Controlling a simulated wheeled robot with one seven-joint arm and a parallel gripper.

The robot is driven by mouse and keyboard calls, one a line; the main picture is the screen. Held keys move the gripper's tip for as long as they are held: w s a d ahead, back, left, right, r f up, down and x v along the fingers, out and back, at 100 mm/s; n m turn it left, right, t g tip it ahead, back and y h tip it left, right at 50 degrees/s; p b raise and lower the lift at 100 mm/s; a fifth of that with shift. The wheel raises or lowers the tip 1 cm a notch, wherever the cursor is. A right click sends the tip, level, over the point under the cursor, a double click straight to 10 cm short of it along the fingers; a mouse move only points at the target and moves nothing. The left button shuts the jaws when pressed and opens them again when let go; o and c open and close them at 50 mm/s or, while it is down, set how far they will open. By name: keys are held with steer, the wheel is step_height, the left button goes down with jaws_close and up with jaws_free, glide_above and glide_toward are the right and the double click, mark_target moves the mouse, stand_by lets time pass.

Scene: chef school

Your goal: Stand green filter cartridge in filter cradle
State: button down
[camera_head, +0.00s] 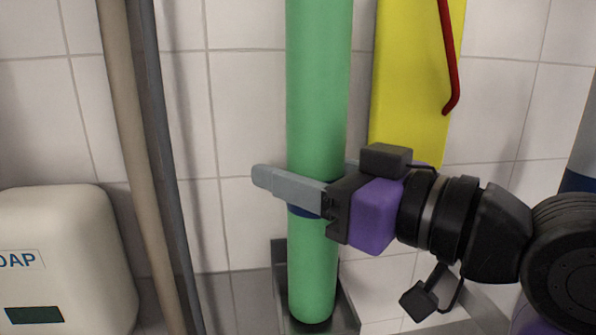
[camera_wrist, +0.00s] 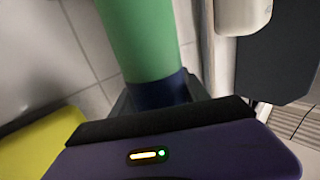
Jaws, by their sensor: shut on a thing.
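The green filter cartridge (camera_head: 316,100) is a tall green cylinder standing about upright, its top cut off by the head view's upper edge. My gripper (camera_head: 298,190) is shut on it from the right, around a dark blue band low on the cartridge. The cartridge also shows in the wrist view (camera_wrist: 143,40), with the blue band just beyond the gripper's dark edge. The cradle's front is cut off.
A white soap dispenser (camera_head: 65,255) is at the left. A beige pole (camera_head: 140,150) and a grey pole (camera_head: 165,150) stand between it and the cartridge. A yellow panel (camera_head: 405,80) and a red bent rod (camera_head: 450,60) are behind my gripper, before the white tiled wall.

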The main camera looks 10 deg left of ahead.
steer(key=shift+f, duration=0.15)
steer(key=shift+c, duration=2.3)
jaws_free()
steer(key=shift+s, duration=0.1)
steer(key=b+v, duration=0.1)
steer(key=v, duration=0.6)
steer(key=shift+s+d+b, duration=0.3)
steer(key=shift+b, duration=0.05)
steer(key=shift+d+f, duration=0.1)
